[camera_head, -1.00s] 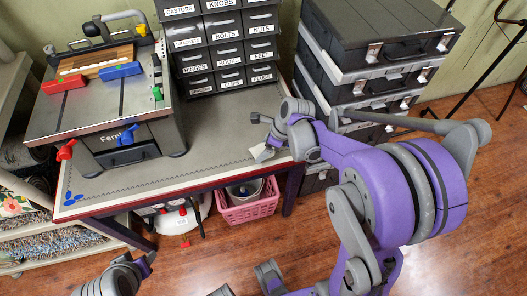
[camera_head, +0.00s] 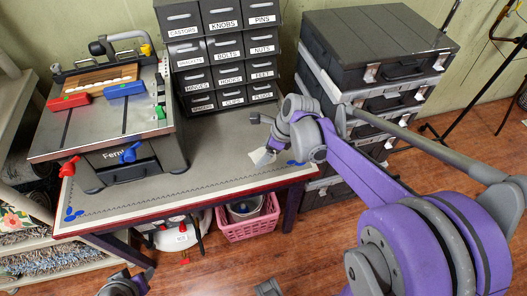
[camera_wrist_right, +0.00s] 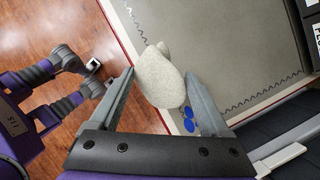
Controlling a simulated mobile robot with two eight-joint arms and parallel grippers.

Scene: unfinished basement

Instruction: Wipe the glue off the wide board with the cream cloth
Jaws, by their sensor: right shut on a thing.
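The wide board (camera_head: 97,83) is wood and lies on top of the grey bench machine at the left in the head view. A row of white glue blobs (camera_head: 100,80) runs along it. The cream cloth (camera_head: 263,157) hangs from my right gripper (camera_head: 264,150) over the right end of the bench, well right of the board. In the right wrist view the cloth (camera_wrist_right: 160,80) is bunched between the two fingers, which are shut on it. Part of my left arm's end shows at the bottom left of the head view; its jaws are not clear.
Red and blue blocks (camera_head: 125,90) lie at the board's front edge. Bare bench top (camera_head: 215,150) lies between machine and cloth. Dark stacked cases (camera_head: 375,45) stand right. A pink basket (camera_head: 248,226) sits below.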

